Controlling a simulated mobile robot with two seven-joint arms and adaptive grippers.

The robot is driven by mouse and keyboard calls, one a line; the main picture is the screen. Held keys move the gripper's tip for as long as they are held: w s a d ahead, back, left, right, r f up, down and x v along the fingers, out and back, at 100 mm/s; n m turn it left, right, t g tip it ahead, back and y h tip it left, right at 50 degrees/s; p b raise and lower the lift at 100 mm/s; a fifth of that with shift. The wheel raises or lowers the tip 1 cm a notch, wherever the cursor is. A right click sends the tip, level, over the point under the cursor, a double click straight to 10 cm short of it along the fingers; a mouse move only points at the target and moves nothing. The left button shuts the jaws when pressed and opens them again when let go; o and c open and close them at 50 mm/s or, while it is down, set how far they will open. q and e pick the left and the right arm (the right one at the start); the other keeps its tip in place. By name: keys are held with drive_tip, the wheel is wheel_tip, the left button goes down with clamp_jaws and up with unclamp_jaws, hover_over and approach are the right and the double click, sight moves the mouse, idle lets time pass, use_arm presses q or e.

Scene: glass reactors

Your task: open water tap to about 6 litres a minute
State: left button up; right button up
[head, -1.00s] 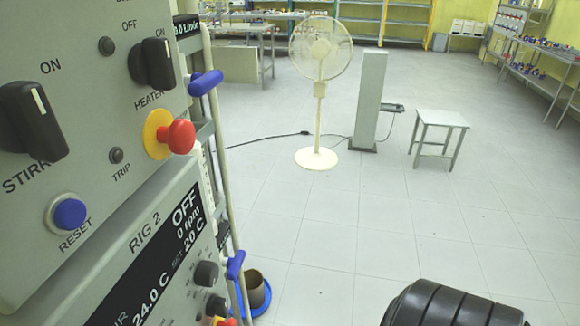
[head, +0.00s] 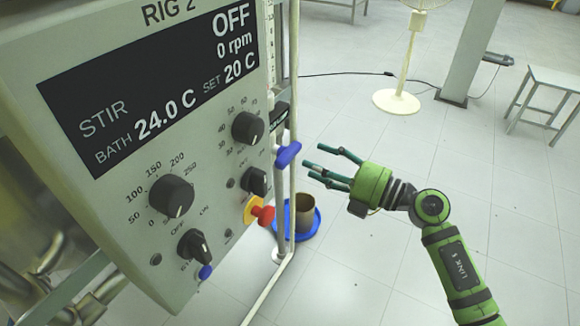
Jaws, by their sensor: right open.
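The blue tap handle (head: 288,154) sits on a pale vertical pipe at the right edge of the RIG 2 panel. A small dark display (head: 279,114) is just above it, seen too edge-on to read. My right gripper (head: 318,162), green with dark teal fingers, is open and empty just right of the blue handle. Its fingers point left towards the handle, and a small gap shows between them in the picture. My left gripper is not in view.
The RIG 2 panel (head: 150,30) fills the left, with black knobs and a red emergency button (head: 263,214). A brown pot (head: 305,213) stands in a blue dish on the floor below. A fan (head: 396,101) and a stool (head: 545,95) stand farther back; the floor at right is clear.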

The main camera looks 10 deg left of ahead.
sight(294, 154)
drive_tip(key=shift+n, duration=0.3)
drive_tip(key=x, duration=0.7)
drive_tip(key=shift+s+a+r, duration=0.15)
drive_tip(key=shift+s+a, duration=0.05)
drive_tip(key=shift+a, duration=0.1)
drive_tip(key=c, duration=1.1)
